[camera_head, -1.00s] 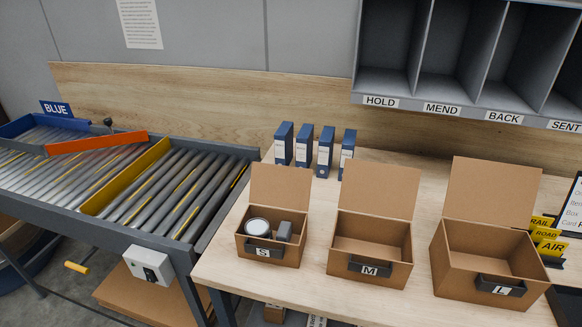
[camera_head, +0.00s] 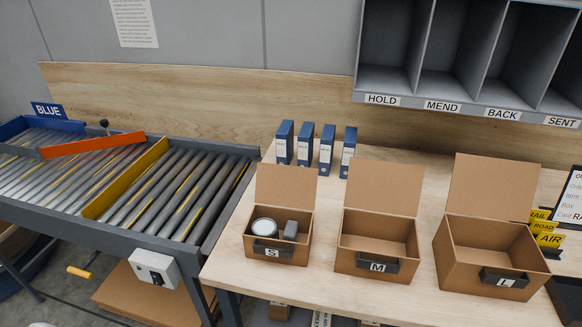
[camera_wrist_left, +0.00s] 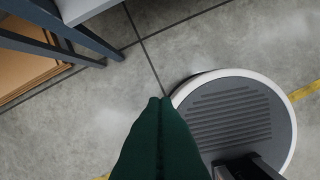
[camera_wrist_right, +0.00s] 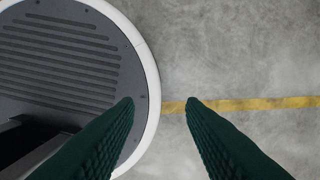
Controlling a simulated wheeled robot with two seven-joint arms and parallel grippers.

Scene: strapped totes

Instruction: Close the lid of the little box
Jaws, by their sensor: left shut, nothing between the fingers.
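The little box, marked S (camera_head: 255,247), stands on the wooden table, the leftmost of three cardboard boxes. Its lid (camera_head: 285,188) stands up open at the back. Inside are a round white-topped tin (camera_head: 264,226) and a grey block (camera_head: 291,230). Neither gripper shows in the head view. In the left wrist view my left gripper (camera_wrist_left: 160,99) is shut and empty, over the floor and my base. In the right wrist view my right gripper (camera_wrist_right: 159,103) is open and empty, also over the floor beside my base.
Box M (camera_head: 345,260) and box L (camera_head: 455,272) stand to the right, lids open. Several blue binders (camera_head: 326,150) stand behind. A roller conveyor (camera_head: 150,200) lies left of the table (camera_head: 225,270). Grey shelves (camera_head: 470,98) hang at the back right. Yellow signs (camera_head: 548,240) stand far right.

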